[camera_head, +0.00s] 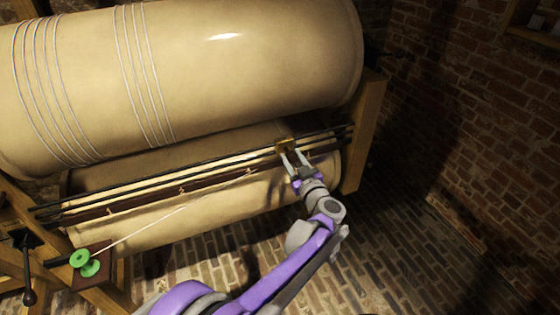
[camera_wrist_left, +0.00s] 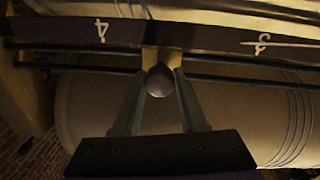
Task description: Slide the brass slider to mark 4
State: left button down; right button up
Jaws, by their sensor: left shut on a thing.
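The brass slider (camera_head: 285,145) sits on the dark rails near the right end of the frame. Its round knob (camera_wrist_left: 160,80) shows in the left wrist view. My left gripper (camera_head: 292,158) is shut on the knob, with one finger on each side. In the left wrist view the slider body (camera_wrist_left: 150,58) stands between mark 4 (camera_wrist_left: 101,31) and mark 3 (camera_wrist_left: 262,43), closer to mark 4 but apart from it. The marks are on a dark scale strip (camera_wrist_left: 205,37).
A large cream drum (camera_head: 220,70) wound with wire lies above the rails, with another cream drum (camera_head: 230,200) below. A wooden post (camera_head: 362,130) closes the right end. Green spools (camera_head: 85,263) and a crank handle (camera_head: 29,297) are at lower left. Brick floor (camera_head: 400,240) is open at right.

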pick_arm(q)
jog(key=w+d, duration=0.1)
jog(key=d, duration=0.4)
jog(key=w+d, duration=0.1)
jog(key=d, duration=0.1)
jog(key=shift+w+d, duration=0.3)
jog(key=shift+w, duration=0.05)
jog(key=shift+r, duration=0.1)
jog(key=shift+c, duration=2.4)
grip_release()
jog(key=shift+w+d, duration=0.1)
jog(key=shift+d, duration=0.1)
jog(key=shift+a, duration=0.1)
jog(key=p+v, duration=0.1)
jog(key=v, duration=0.9)
jog(key=shift+s, duration=0.4)
